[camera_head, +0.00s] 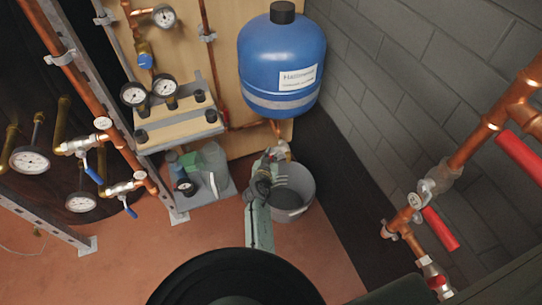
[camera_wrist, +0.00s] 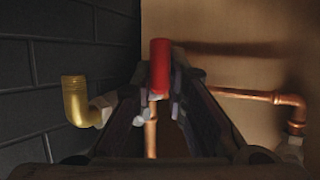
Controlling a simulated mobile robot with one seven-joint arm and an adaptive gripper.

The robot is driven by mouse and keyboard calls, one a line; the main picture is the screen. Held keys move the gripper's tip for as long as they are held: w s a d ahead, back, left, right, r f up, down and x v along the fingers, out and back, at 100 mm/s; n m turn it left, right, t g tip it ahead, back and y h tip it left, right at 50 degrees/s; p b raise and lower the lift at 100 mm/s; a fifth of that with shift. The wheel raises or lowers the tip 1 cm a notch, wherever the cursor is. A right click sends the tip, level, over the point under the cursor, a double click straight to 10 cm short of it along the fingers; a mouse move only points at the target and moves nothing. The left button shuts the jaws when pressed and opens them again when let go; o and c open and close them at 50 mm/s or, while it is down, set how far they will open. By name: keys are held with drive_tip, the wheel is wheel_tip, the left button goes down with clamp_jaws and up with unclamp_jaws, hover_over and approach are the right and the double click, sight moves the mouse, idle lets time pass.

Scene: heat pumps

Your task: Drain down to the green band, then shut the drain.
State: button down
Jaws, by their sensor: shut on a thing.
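My gripper (camera_head: 270,165) reaches down below the blue vessel, beside the bucket. In the wrist view my gripper (camera_wrist: 164,92) is shut on a red handle (camera_wrist: 160,62), which stands upright between the fingers. The grey bucket (camera_head: 290,196) stands on the floor, partly hidden by my gripper. The blue vessel (camera_head: 281,62) hangs on the board above it. Gauges show at the board's top (camera_head: 164,16) and middle left (camera_head: 133,94). Their green band and needles are too small to read. I cannot see water running.
Copper pipe (camera_wrist: 260,97) runs right of the handle in the wrist view. A grey tray (camera_head: 210,192) with bottles stands left of the bucket. Red-handled pipework (camera_head: 440,228) is at the right. Blue-handled valves (camera_head: 92,174) are on the left frame. The floor in front is clear.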

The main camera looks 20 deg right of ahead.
drive_tip(key=shift+r, duration=0.1)
idle(0.3)
drive_tip(key=shift+r+p, duration=0.1)
drive_tip(key=shift+p, duration=0.55)
drive_tip(key=g+p, duration=0.2)
drive_tip(key=p, duration=0.1)
drive_tip(key=shift+s+a+r+n, duration=0.1)
drive_tip(key=shift+s+r+n, duration=0.1)
drive_tip(key=shift+n, duration=0.2)
drive_tip(key=shift+s+f+n+g+y+p, duration=0.1)
drive_tip(key=shift+s+n+g+y+p, duration=0.25)
drive_tip(key=shift+g+p, duration=0.85)
drive_tip(key=shift+s+f+n+g+y+p, duration=0.15)
drive_tip(key=shift+s+n+g+p, duration=0.3)
drive_tip(key=shift+g+p, duration=0.7)
drive_tip(key=c, duration=1.6)
unclamp_jaws()
drive_tip(key=shift+r, duration=0.1)
